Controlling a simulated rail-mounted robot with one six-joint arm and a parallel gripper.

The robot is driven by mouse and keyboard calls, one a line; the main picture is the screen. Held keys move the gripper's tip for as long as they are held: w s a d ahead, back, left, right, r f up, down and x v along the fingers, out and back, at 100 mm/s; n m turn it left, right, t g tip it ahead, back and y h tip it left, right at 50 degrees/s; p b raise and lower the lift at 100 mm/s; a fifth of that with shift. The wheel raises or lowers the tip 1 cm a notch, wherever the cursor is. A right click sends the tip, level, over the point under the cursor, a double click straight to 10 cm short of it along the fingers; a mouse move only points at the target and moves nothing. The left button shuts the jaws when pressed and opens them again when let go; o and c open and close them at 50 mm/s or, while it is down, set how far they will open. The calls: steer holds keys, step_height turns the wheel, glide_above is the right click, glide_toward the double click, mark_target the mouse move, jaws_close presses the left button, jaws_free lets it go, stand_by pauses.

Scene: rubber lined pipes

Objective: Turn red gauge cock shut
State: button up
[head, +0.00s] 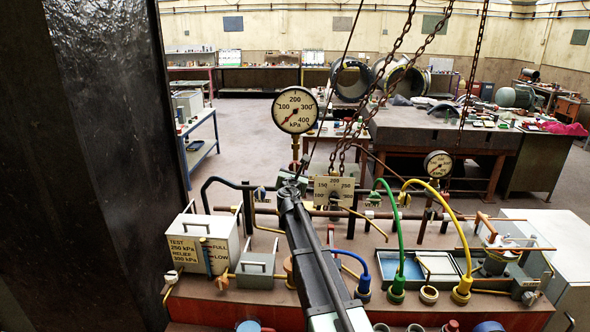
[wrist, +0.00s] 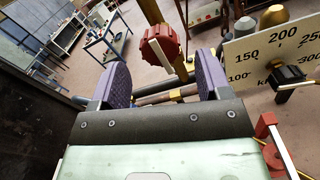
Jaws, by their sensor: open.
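The red gauge cock (wrist: 160,48) shows in the wrist view as a ribbed red knob with a pale bar slanting across its face. It sits on a brass stem, between and just beyond the two purple-padded fingers of my gripper (wrist: 162,80). The fingers are open, one to each side, and I see no contact with the knob. In the head view my gripper (head: 291,180) is below the large round gauge (head: 295,110), whose red needle points to the lower left. My arm and gripper hide the knob there.
A pressure dial plate (wrist: 275,62) with a black knob (wrist: 288,76) stands close on the right. A red handle (wrist: 268,125) is near the gripper's right side. Chains (head: 385,75) hang right of the gauge.

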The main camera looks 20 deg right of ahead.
mark_target(295, 169)
steer(key=x, duration=0.4)
steer(key=shift+w, duration=0.1)
steer(key=c, duration=0.9)
steer(key=shift+d+m, duration=0.1)
steer(key=shift+m, duration=0.2)
steer(key=m, duration=0.3)
steer(key=shift+m, duration=0.3)
steer(key=m, duration=0.4)
steer(key=shift+m, duration=0.3)
steer(key=m, duration=0.9)
